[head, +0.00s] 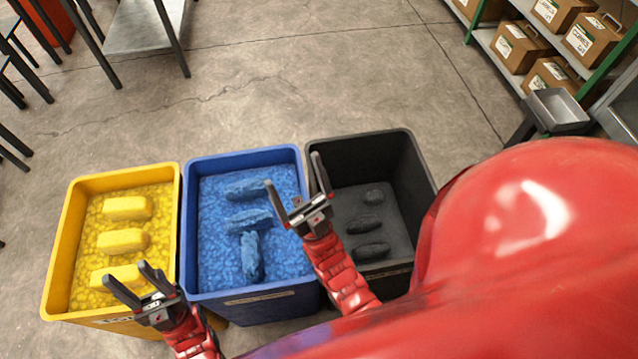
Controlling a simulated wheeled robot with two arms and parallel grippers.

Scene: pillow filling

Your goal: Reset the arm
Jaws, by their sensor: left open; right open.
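My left gripper (133,286) is open and empty above the front edge of the yellow bin (60,250). My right gripper (297,188) is open and empty, over the gap between the blue bin (188,235) and the black bin (412,165). The yellow bin holds several yellow pieces, such as a yellow block (122,241), on yellow filling. The blue bin holds several blue pieces, such as a blue lump (251,257). The black bin holds several dark lumps (364,224). The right forearm hides part of the blue and black bins.
A shelf (486,40) with cardboard boxes (520,47) stands at the upper right, with a grey metal tray (558,108) below it. A metal table (145,30) and dark legs are at the upper left. The concrete floor (300,90) behind the bins is clear.

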